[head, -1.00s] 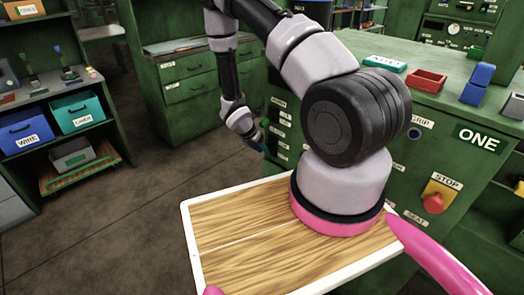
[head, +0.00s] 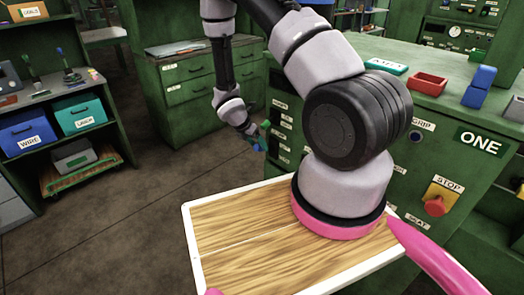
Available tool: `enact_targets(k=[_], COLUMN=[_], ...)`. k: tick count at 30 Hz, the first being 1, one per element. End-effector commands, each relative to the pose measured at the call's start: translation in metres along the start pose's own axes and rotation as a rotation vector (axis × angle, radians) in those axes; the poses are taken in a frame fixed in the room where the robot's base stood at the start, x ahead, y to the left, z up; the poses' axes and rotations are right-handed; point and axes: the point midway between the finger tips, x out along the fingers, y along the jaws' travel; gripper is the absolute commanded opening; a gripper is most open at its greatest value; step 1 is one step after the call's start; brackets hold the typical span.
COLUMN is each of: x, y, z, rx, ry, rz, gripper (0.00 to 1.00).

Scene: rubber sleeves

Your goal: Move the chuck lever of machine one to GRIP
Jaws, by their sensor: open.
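Machine one (head: 455,185) is the green cabinet at the right in the head view, with a ONE plate (head: 480,142). A GRIP label (head: 422,124) shows on its front, just right of my arm, with a small dark blue round part (head: 415,137) below it. I cannot tell whether that part belongs to the chuck lever. My arm covers much of the front, and no lever shows clearly. My gripper (head: 257,134) is open and empty, with green and blue at its tips. It is left of the machine's labelled left side, and I cannot tell whether it touches it.
A yellow STOP box with a red button (head: 435,206) is on the machine front, above a SEAT label (head: 417,221). A shelf with bins (head: 82,114) is at left. Floor between is clear.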

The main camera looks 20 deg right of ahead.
Motion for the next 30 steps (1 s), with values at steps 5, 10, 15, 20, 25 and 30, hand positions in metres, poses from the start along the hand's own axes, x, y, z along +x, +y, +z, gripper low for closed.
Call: enact_targets(k=[5,10,15,20,25,30], x=[-0.034,-0.049,-0.052,-0.052,-0.052,-0.076], y=[0.001,0.0,0.0,0.0,0.0,0.0], z=[0.0,0.0,0.0,0.0,0.001,0.02], rx=[0.001,0.001,0.0,0.0,0.002,0.126], ry=[-0.001,-0.001,0.0,0.0,0.0,0.0], rz=[0.004,0.001,-0.001,-0.001,0.0,0.013], gripper=[0.72,0.72,0.72,0.72,0.72,0.72])
